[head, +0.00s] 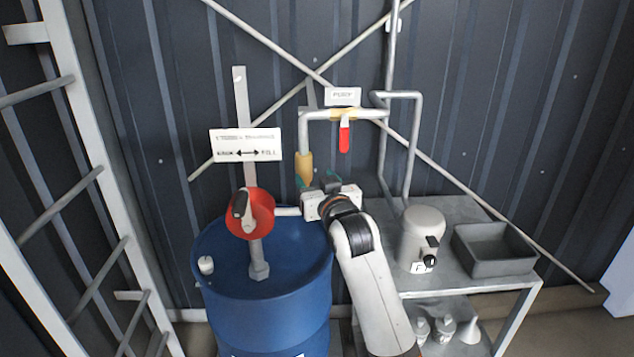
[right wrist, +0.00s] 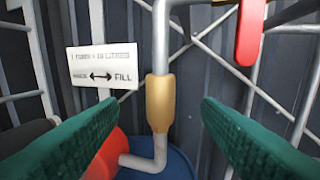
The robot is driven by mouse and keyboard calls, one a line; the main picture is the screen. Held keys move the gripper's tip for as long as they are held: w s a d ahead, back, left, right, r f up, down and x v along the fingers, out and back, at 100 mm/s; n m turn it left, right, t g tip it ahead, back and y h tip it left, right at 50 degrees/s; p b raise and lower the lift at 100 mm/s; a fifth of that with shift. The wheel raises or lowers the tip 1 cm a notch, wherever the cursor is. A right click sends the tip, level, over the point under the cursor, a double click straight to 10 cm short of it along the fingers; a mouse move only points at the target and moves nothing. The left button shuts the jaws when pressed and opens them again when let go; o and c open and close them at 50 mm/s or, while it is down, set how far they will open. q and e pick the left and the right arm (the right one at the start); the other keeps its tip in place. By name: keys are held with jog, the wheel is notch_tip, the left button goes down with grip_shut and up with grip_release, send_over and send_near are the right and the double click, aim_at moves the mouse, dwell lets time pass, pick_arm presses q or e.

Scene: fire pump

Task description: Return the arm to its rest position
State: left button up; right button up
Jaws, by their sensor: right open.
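My right arm (head: 368,275) reaches up from the bottom of the head view. Its right gripper (head: 319,181) is beside the pump, in front of the pipe. In the right wrist view the two green finger pads (right wrist: 185,130) stand wide apart with nothing held between them. The yellow sleeve (right wrist: 160,102) on the pipe shows in the gap beyond the pads; whether they touch it I cannot tell. The sleeve also shows in the head view (head: 304,168). My left gripper is not in view.
A FILL sign (head: 246,145) and a red valve lever (head: 344,138) are behind. A metal table (head: 450,278) holds a grey canister (head: 418,236) and tray (head: 492,265). A ladder (head: 95,150) stands left.

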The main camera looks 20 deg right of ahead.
notch_tip(320, 180, down, 24)
jog(key=s+n+g, duration=0.1)
jog(key=g, duration=0.3)
jog(key=s+f+g, duration=0.2)
jog(key=s+f, duration=0.2)
jog(key=f, duration=0.4)
jog(key=s+a+f+g, duration=0.1)
jog(key=s+f, duration=0.3)
jog(key=f, duration=0.3)
jog(key=s+f+g, duration=0.2)
jog(key=s+f, duration=0.1)
jog(key=f, duration=0.5)
jog(key=s+f+g, duration=0.2)
jog(key=s+f, duration=0.5)
jog(key=s, duration=0.3)
jog(key=s+d+f+n+g, duration=0.1)
jog(key=s+f+g, duration=0.1)
jog(key=s+f, duration=0.75)
jog(key=s+f+g, duration=0.1)
jog(key=s+f, duration=0.5)
jog(key=s, duration=0.6)
jog(key=s+d+f+g, duration=0.1)
jog(key=s+f+g, duration=0.2)
jog(key=s, duration=1.3)
jog(key=shift+d+f+n+b, duration=0.2)
jog(key=shift+d+n+b, duration=0.1)
jog(key=shift+d+b, duration=0.1)
jog(key=shift+w, duration=0.1)
